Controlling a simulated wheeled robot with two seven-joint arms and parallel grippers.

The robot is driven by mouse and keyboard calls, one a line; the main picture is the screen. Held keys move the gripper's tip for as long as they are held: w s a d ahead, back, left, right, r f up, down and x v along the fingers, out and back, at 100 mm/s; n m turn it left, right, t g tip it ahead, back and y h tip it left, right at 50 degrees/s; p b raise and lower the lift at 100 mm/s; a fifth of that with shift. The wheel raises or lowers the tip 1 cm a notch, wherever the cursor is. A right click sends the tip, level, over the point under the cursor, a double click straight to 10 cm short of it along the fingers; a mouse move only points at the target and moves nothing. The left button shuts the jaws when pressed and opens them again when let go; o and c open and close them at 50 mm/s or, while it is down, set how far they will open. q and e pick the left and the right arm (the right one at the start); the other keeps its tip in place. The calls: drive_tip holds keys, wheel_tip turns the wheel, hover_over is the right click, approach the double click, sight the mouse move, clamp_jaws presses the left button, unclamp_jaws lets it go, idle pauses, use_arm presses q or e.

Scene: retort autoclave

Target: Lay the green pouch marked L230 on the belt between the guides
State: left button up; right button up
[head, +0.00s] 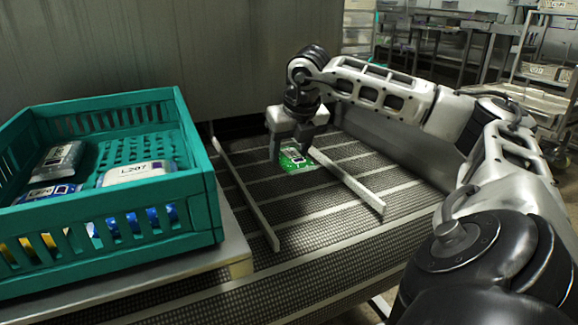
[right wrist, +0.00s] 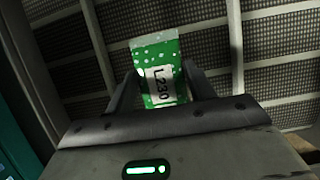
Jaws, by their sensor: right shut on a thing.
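The green pouch (head: 297,160) has white dots and a white label; in the right wrist view the pouch (right wrist: 155,55) shows the mark L230. My right gripper (head: 290,152) is shut on it, with a finger on each side. The pouch is low over the dark mesh belt (head: 322,212), between the left guide (head: 247,195) and the right guide (head: 347,182). I cannot tell whether it touches the belt. My left gripper is out of view.
A teal crate (head: 110,205) stands at the left on a pale-edged table (head: 238,262). It holds several pouches, one marked L207 (head: 138,173). A grey wall (head: 170,50) stands behind. The belt's front part is clear. Racks (head: 545,75) stand at the far right.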

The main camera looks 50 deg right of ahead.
sight(291, 148)
drive_tip(key=f, duration=0.1)
drive_tip(key=w+d+f, duration=0.1)
drive_tip(key=d+f, duration=0.1)
drive_tip(key=shift+w, duration=0.35)
drive_tip(key=shift+w+d+f+b, duration=0.1)
drive_tip(key=shift+d+f+b, duration=0.1)
drive_tip(key=shift+f+b, duration=0.85)
drive_tip(key=shift+f, duration=0.8)
drive_tip(key=shift+r, duration=0.1)
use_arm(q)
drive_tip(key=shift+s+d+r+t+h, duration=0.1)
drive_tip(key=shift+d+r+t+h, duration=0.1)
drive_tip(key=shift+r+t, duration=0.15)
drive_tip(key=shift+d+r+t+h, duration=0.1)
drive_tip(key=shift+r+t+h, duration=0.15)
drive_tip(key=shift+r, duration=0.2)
use_arm(e)
drive_tip(key=o, duration=1)
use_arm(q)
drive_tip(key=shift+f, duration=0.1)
